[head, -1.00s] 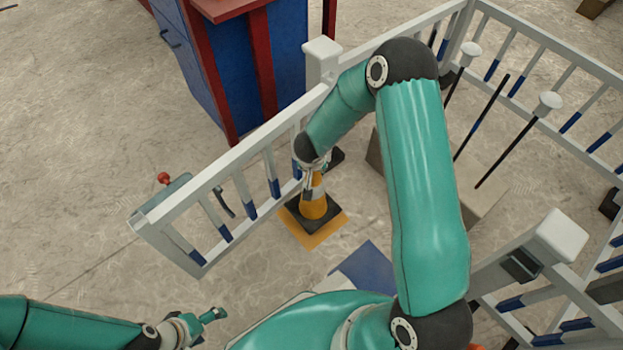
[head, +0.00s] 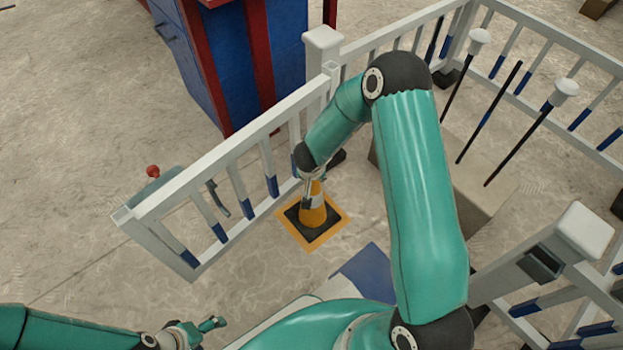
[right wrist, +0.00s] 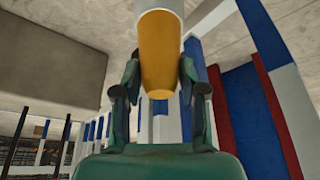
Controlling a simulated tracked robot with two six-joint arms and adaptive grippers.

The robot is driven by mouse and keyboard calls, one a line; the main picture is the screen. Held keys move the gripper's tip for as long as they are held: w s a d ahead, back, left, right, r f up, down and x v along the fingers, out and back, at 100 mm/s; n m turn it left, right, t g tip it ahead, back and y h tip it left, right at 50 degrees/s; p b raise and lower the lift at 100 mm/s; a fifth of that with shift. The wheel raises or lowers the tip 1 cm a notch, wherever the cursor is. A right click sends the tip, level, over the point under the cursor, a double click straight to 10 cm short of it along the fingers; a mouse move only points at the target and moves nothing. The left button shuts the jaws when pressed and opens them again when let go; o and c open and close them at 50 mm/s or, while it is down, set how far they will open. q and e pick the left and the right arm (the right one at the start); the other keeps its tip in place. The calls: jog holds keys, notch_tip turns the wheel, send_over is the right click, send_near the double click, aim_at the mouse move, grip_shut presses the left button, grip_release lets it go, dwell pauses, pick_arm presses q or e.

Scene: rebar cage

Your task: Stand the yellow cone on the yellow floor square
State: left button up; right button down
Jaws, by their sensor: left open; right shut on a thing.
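The yellow cone (head: 313,212) has a pale band and a dark square base. It looks upright, with its base inside the yellow floor square (head: 338,213), whose border shows around the base. I cannot tell whether the base touches the floor. My right gripper (head: 313,182) is shut on the cone's upper part, partly hidden by its own wrist. In the right wrist view the cone (right wrist: 159,55) sits between the two fingers of my right gripper (right wrist: 158,85). My left gripper (head: 213,324) is open and empty, low at the left, well away from the cone.
A white railing (head: 235,125) with blue-banded bars runs just left of and behind the cone. A blue and red cabinet (head: 235,60) stands beyond it. A blue floor patch (head: 370,270) lies in front, to the right. Dark rods and another railing stand at the right.

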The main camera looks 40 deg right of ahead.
jog(key=c, duration=0.6)
grip_release()
jog(key=shift+c, duration=0.2)
jog(key=shift+r, duration=0.1)
jog(key=p+v, duration=0.6)
jog(key=v, duration=0.5)
jog(key=s+a+f+n+g+y, duration=0.1)
jog(key=s+a+f+n+y, duration=0.2)
jog(key=s+a, duration=0.5)
jog(key=s+a+f+n+g+y, duration=0.1)
jog(key=s+a+f+n+y, duration=0.2)
jog(key=s+a, duration=0.5)
jog(key=shift+s+a+f+g+y+p, duration=0.4)
jog(key=shift+s+f+y, duration=0.1)
jog(key=shift+f, duration=0.5)
